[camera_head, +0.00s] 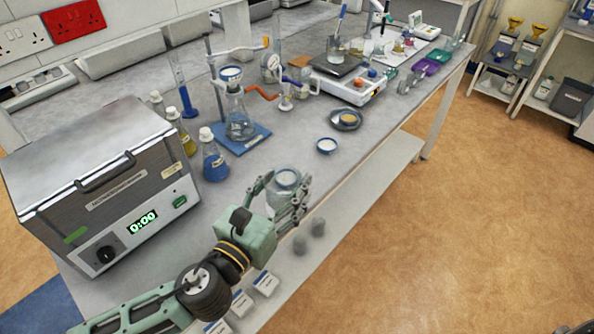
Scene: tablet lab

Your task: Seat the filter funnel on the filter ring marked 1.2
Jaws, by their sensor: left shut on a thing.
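My left gripper (291,197) is shut on a clear, cup-like vessel (287,178), which looks like the filter funnel. It is near the front edge of the bench, and the fingers hide part of its lower body. A blue-rimmed ring with a white face (231,73) sits on top of the glass flask (239,125) on the blue stand base (252,140). I cannot read 1.2 on either. My right gripper is not in view.
A steel bath (95,180) with a green display fills the left. Capped bottles (213,160) stand between it and the stand. A dark dish (346,120) lies behind the loose disc. White boxes (266,283) line the front. Bare bench surrounds the loose disc.

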